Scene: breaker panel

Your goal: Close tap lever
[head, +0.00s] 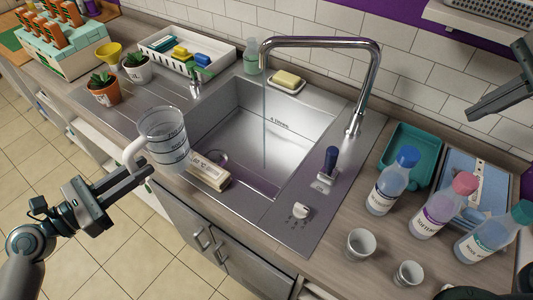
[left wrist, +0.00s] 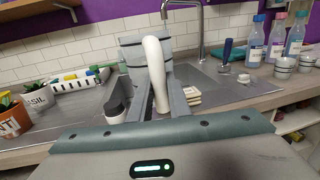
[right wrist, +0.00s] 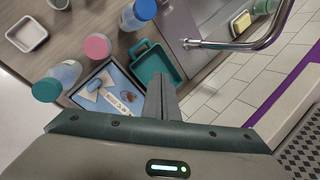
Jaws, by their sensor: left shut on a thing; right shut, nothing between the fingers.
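The tap lever has a blue handle (head: 331,160) and stands upright on the metal deck right of the sink; it also shows in the left wrist view (left wrist: 227,49). The chrome tap (head: 374,80) arches over the sink (head: 240,145), and a thin stream of water falls from its spout. My left gripper (head: 138,172) is shut on the white handle of a clear measuring jug (head: 165,135), held upright at the sink's front left. My right gripper (head: 474,113) is shut and empty, up at the right, well apart from the lever; its fingers also show in the right wrist view (right wrist: 160,97).
A white knob (head: 301,211) sits in front of the lever. Bottles, such as a pink-capped one (head: 441,206), two cups (head: 360,244) and a teal tray (head: 410,150) stand at the right. A labelled block (head: 209,171) lies at the sink's front edge.

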